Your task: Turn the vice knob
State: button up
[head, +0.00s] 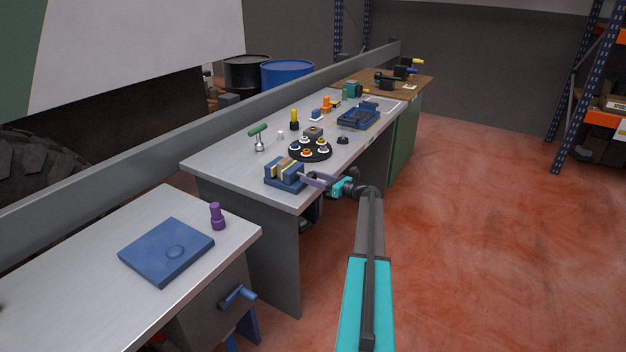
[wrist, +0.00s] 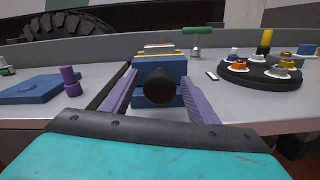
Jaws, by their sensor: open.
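A small blue vice (head: 285,174) with tan jaw strips sits at the front corner of the middle grey bench. In the wrist view the vice (wrist: 173,68) faces me, with its round black knob (wrist: 159,86) at the centre. My gripper (wrist: 160,92) is open, with one purple finger on each side of the knob. I cannot tell whether the fingers touch it. In the head view my gripper (head: 310,180) reaches the vice from the right, and the knob is hidden or too small to make out.
A black round tray (head: 310,151) with several coloured pieces stands behind the vice. A green-handled tool (head: 258,138) stands further back. A blue plate (head: 166,250) and a purple peg (head: 217,216) are on the nearer bench. The red floor at right is clear.

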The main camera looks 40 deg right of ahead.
jog(key=b+v, duration=0.3)
jog(key=v, duration=1)
jog(key=shift+s+b, duration=0.35)
jog(key=shift+s, duration=0.05)
jog(key=shift+f, duration=0.1)
jog(key=shift+s, duration=0.15)
